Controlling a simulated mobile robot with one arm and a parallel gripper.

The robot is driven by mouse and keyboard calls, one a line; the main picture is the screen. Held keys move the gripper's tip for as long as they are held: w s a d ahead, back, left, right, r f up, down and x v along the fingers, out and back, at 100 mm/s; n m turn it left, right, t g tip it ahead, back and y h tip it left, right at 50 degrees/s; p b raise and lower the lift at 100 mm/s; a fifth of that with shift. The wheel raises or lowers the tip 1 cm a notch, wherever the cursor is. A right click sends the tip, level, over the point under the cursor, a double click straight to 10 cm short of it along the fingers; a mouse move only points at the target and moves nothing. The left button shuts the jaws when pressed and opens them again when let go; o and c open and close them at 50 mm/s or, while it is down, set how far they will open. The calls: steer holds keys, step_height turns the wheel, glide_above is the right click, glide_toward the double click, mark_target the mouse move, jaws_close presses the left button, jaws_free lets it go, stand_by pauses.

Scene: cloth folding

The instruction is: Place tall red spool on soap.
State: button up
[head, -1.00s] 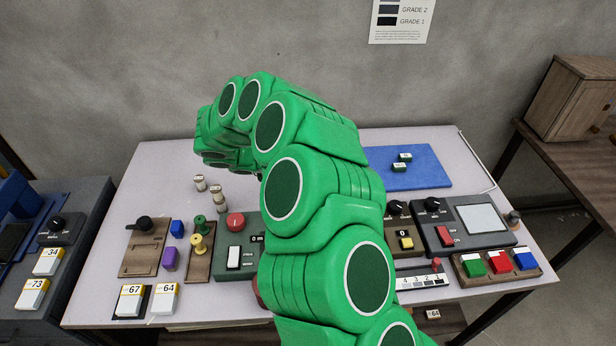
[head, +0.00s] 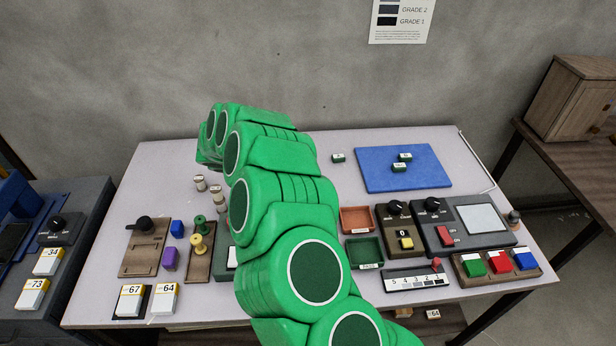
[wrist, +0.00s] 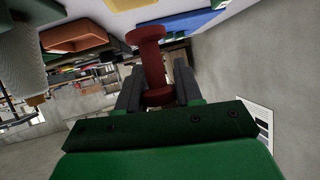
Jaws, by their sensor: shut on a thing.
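A tall red spool (wrist: 152,62) with flared ends is in the wrist view, between the dark fingers of my gripper (wrist: 156,88). My gripper is shut on it and holds it up off the table. In the head view my green arm hides the gripper and the spool. I cannot tell for sure which thing is the soap. Small green blocks with pale labels lie on the blue mat (head: 430,180), one here (head: 399,168). A similar green block (head: 338,157) lies on the table just left of the mat.
An orange tray (head: 356,219) and a green tray (head: 364,251) stand right of my arm. Control boxes (head: 462,226) fill the right side. At left are yellow (head: 198,245) and green spools, a purple block (head: 169,258) and pale cylinders (head: 200,183). The table's back left is clear.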

steer(key=shift+f, duration=1.5)
steer(key=shift+f, duration=0.15)
steer(key=o, duration=1)
